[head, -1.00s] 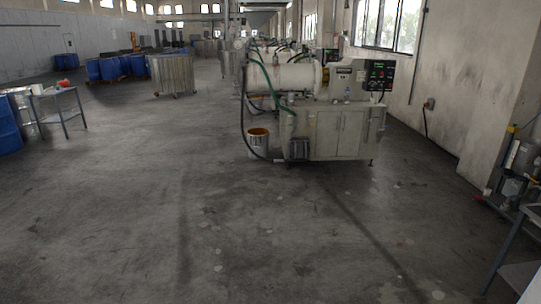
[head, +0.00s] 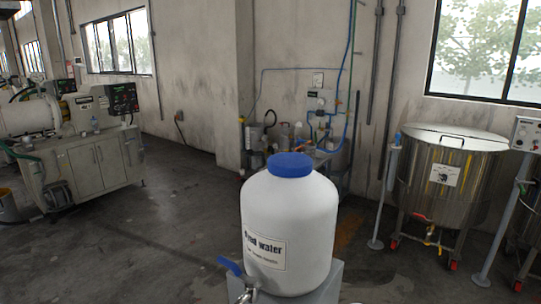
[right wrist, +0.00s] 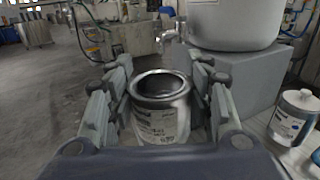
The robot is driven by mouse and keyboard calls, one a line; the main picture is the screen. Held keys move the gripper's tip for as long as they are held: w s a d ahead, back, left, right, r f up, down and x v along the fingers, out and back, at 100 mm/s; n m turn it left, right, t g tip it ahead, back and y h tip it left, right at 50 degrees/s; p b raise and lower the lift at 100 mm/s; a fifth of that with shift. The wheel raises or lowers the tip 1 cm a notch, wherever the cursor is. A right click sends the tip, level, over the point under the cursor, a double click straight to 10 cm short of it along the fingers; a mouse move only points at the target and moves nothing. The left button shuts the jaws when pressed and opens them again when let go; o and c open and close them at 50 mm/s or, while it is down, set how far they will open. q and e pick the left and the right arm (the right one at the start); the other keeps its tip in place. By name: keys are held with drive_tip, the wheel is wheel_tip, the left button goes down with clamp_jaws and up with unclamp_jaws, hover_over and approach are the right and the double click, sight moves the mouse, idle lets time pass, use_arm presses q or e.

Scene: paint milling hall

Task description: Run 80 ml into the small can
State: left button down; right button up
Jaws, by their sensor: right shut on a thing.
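A large white container (head: 290,225) with a blue cap and a label ending in "water" stands on a grey block (head: 325,290) in the head view. A tap (head: 247,292) with a blue lever (head: 230,266) sits low on its front left. The right wrist view shows the small can (right wrist: 160,122), open-topped, metal-rimmed and labelled, upright between the fingers of my right gripper (right wrist: 160,82), which is shut on it. The can is in front of and below the tap (right wrist: 172,37). Its content level cannot be made out. My left gripper is not in view.
A steel vat (head: 445,190) on wheels stands at the right. A milling machine (head: 85,150) stands at the left, with open floor before it.

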drive_tip(key=w+d+f+m+t+h+b, duration=0.1)
drive_tip(key=d+m+h, duration=0.5)
drive_tip(key=d, duration=0.9)
wheel_tip(320, 180, down, 2)
drive_tip(key=t+h+b, duration=0.1)
drive_tip(key=h+b, duration=0.2)
drive_tip(key=shift+w+d, duration=0.2)
drive_tip(key=shift+d, duration=0.2)
